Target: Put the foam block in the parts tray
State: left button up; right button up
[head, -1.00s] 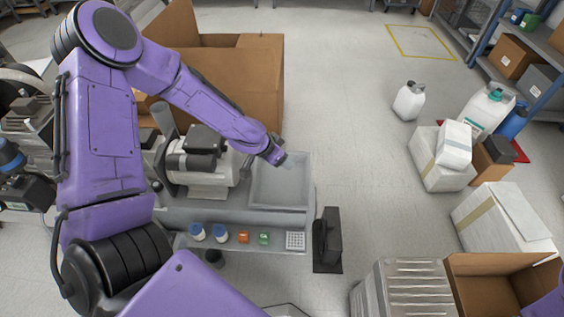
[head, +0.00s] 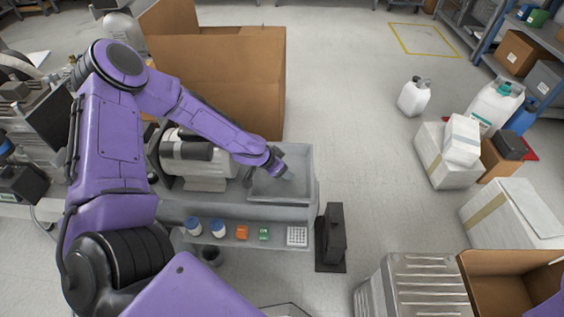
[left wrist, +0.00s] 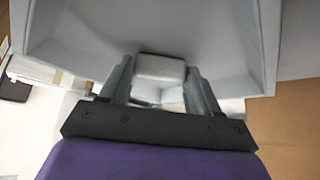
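The parts tray (head: 268,190) is a grey, shallow, open box at the right end of the grey bench, beside the compressor. My left gripper (head: 284,172) is over the tray, pointing down into it. In the left wrist view its two fingers (left wrist: 160,80) stand on either side of a small pale grey foam block (left wrist: 160,67) and appear to press on its sides. The tray's inner wall (left wrist: 215,30) shows behind the block. Whether the block touches the tray floor cannot be told. My right gripper is out of view.
A compressor (head: 190,150) stands just left of the tray. A front ledge holds two blue-capped jars (head: 206,228), an orange part (head: 241,232), a green part (head: 263,234) and a white grid block (head: 297,236). A large cardboard box (head: 225,85) stands behind.

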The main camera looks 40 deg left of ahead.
pick_arm(q)
jog(key=o, duration=0.4)
jog(key=shift+c, duration=0.2)
jog(key=shift+r+p, duration=0.3)
jog(key=shift+r, duration=0.05)
jog(key=p+v, duration=0.5)
jog(key=v, duration=0.6)
jog(key=shift+s+r+p, duration=0.2)
jog(key=shift+r+p, duration=0.05)
jog(key=shift+p, duration=0.05)
